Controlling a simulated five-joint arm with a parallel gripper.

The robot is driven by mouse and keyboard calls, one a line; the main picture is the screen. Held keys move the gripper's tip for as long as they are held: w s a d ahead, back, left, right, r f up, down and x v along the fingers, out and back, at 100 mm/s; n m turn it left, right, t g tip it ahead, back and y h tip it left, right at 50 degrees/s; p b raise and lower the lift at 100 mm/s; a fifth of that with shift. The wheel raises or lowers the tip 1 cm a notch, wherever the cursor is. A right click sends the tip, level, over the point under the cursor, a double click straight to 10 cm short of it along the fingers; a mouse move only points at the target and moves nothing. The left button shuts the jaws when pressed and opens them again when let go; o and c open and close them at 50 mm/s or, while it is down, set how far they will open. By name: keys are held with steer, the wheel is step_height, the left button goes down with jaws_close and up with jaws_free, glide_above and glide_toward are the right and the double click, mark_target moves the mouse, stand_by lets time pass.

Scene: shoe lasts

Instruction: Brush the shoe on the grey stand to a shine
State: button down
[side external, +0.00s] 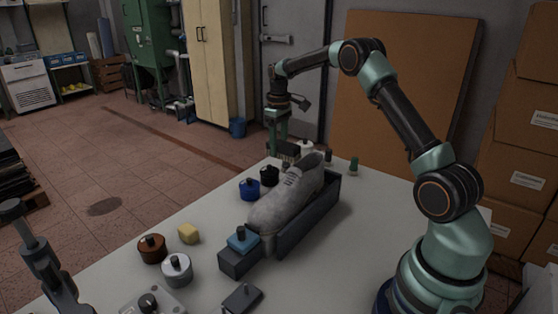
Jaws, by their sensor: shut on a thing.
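A grey shoe (285,198) sits on the long dark grey stand (312,216) in the middle of the table, toe toward the camera's lower left. My gripper (278,145) is beyond the shoe at the far table edge, pointing down. It is shut on a dark, brush-like block (289,150), small and partly hidden in this view. The gripper and block are apart from the shoe. A blue block with a dark knob (243,241) is at the stand's near end, by the toe.
Blue (249,189) and black (269,176) tins stand left of the shoe. A brown tin (152,249), silver tin (177,270) and yellow block (188,233) lie nearer left. Green-topped bottles (354,164) stand behind. A dark block (242,299) lies in front.

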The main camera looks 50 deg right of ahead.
steer(key=shift+s, duration=1.1)
stand_by(0.3)
steer(key=shift+a, duration=4)
steer(key=shift+s+d, duration=0.15)
steer(key=shift+d, duration=3.9)
steer(key=shift+w+r, duration=0.35)
steer(key=shift+r, duration=0.65)
steer(key=shift+w+r, duration=0.3)
steer(key=shift+r, duration=0.75)
steer(key=shift+w+r, duration=0.35)
steer(key=shift+r, duration=0.65)
steer(key=shift+s, duration=0.1)
